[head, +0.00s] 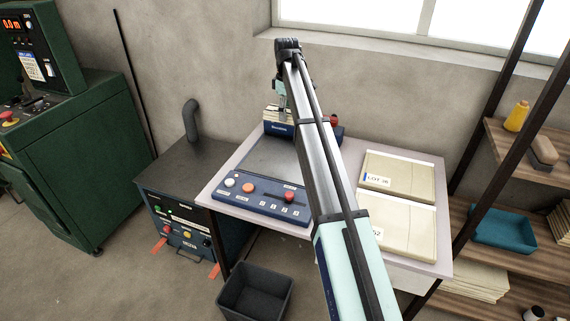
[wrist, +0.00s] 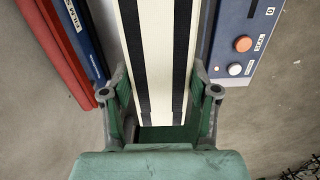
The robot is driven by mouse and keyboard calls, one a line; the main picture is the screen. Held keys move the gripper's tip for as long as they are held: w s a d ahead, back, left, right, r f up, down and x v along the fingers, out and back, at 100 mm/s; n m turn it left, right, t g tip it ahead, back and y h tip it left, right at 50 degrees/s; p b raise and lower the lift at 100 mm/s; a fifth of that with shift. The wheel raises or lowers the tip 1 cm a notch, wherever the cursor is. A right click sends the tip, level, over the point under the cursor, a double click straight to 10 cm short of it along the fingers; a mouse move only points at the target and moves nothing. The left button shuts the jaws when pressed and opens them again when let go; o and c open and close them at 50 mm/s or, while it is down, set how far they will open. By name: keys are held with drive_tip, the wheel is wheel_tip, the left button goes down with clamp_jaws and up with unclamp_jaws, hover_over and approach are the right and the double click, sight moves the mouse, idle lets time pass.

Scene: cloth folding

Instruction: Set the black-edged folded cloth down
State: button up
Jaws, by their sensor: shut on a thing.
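The black-edged folded cloth (wrist: 160,50) is cream with black bands and runs lengthwise between my fingers in the wrist view. My gripper (wrist: 160,100) is shut on it, with one green-padded finger at each side. In the head view my gripper (head: 282,99) is at the back of the table, over the blue-framed machine. A small cream patch (head: 272,113) shows just below it there, probably the cloth. The arm hides part of this area, and I cannot tell whether the cloth touches anything underneath.
The pale table (head: 222,186) carries a blue button panel (head: 262,198) and two cream labelled stacks, the far one (head: 400,174) and the near one (head: 408,232). A dark bin (head: 256,290) stands on the floor. Shelves (head: 487,210) are at the right.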

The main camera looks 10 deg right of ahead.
sight(286, 162)
wheel_tip(286, 162, down, 20)
drive_tip(key=p, duration=0.3)
drive_tip(key=shift+w+r+p, duration=0.15)
drive_tip(key=shift+p, duration=0.2)
drive_tip(key=o, duration=1.3)
wheel_tip(286, 162, up, 12)
drive_tip(key=shift+r+b, duration=0.1)
drive_tip(key=shift+b, duration=1.05)
